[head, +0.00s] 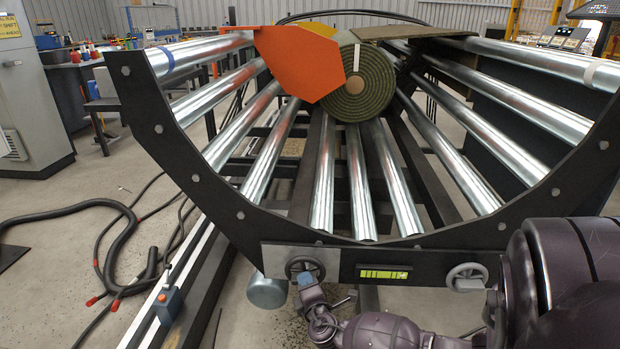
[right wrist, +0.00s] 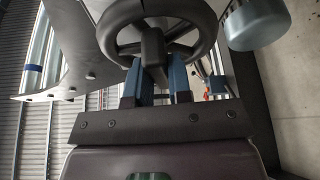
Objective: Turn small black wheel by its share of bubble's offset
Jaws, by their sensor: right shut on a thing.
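The small black wheel (head: 305,268) sits on a light plate at the left of the frame's front face. It fills the top of the right wrist view (right wrist: 160,40), where its dark hub and spokes show. My right gripper (head: 308,288) reaches it from below, its blue fingers (right wrist: 157,82) on either side of a dark part at the wheel's hub, shut on it. The yellow-green bubble level (head: 384,273) is to the right of the wheel; the bubble's exact place is too small to tell. My left gripper is not in view.
A grey wheel (head: 466,277) is at the right end of the front face. A grey cylinder (head: 267,290) hangs just left of the black wheel. Steel rollers (head: 323,180) form a cradle with a turf roll (head: 358,85) and orange plate (head: 300,62) behind. Hoses lie on the floor left.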

